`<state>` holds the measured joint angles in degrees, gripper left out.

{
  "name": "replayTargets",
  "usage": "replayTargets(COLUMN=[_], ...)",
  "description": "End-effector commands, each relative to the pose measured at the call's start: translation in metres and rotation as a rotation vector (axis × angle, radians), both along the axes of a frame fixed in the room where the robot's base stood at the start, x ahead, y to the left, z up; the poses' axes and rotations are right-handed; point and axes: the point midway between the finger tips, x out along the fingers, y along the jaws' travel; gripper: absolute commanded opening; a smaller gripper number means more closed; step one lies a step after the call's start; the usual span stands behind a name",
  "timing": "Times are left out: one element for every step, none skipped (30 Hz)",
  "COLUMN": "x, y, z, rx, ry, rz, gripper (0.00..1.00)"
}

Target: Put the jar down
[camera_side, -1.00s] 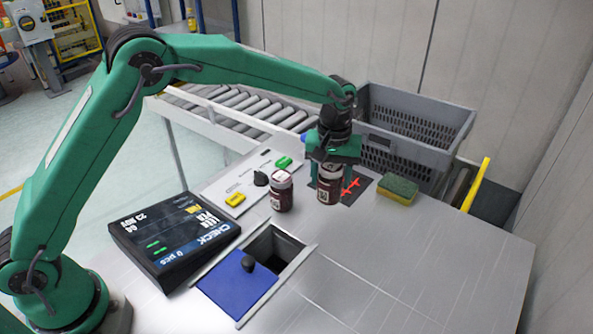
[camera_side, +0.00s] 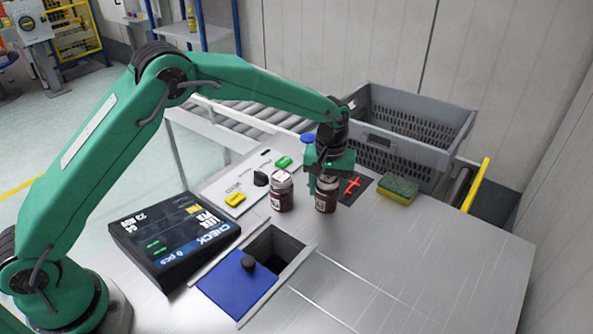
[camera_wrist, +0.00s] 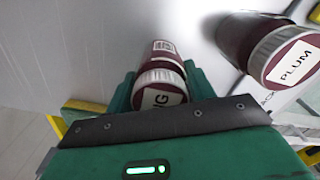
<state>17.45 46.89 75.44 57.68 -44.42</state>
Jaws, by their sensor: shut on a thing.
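My gripper (camera_side: 326,172) is shut on a dark red jar (camera_side: 326,197) with a pale label. The wrist view shows the jar's white lid (camera_wrist: 160,90) between my fingers, its lettering partly covered and ending in "IG". The jar is upright; its base is at or very near the tabletop, and I cannot tell whether it touches. A second dark jar (camera_side: 281,192) stands upright on the table just to the left, apart from the held one. Its lid reads "PLUM" in the wrist view (camera_wrist: 290,58).
A dark mat with a red cross (camera_side: 351,187) lies right of the held jar, then a sponge (camera_side: 398,190). A grey crate (camera_side: 440,147) stands behind. A square opening with a blue lid (camera_side: 235,284) and a display (camera_side: 172,240) lie front left. The right front tabletop is clear.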

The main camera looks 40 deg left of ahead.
Motion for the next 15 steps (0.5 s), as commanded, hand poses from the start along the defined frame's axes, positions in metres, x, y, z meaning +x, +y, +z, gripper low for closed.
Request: replayTargets(x=[0.0006,0.0006,0.0006,0.0005,0.0006,0.0006,0.0005,0.0005,0.0004,0.0005,0.0005,0.0001,0.0001,0.0001,0.0001], y=[-0.0003,-0.0003,-0.0003,-0.0002,-0.0003,-0.0003,-0.0002,-0.0002,-0.0002,-0.0002,-0.0002,0.0000,0.0000,0.0000,0.0000], z=[0.0008,0.0009,0.0010,0.0011,0.0011,0.0011,0.0009,0.0005,-0.0003,-0.0010,-0.0016,-0.0029,-0.0027,-0.0026,-0.0026], rx=[-0.001,-0.001,-0.001,-0.001,-0.001,-0.001,-0.001,-0.001,-0.001,-0.001,-0.001,0.000,0.000,0.000,0.000], ry=[-0.003,-0.003,-0.003,-0.003,-0.003,-0.003,-0.003,-0.003,-0.003,-0.003,-0.003,0.000,-0.001,-0.001,-0.001], rz=[0.000,0.000,0.000,0.000,0.000,0.000,0.000,0.000,0.000,0.000,0.000,0.000,0.000,0.000,0.000], gripper=[0.20,0.20,0.20,0.20,0.20,0.20,0.20,0.20,0.20,0.20,0.20,0.56,0.61,0.67,0.75])
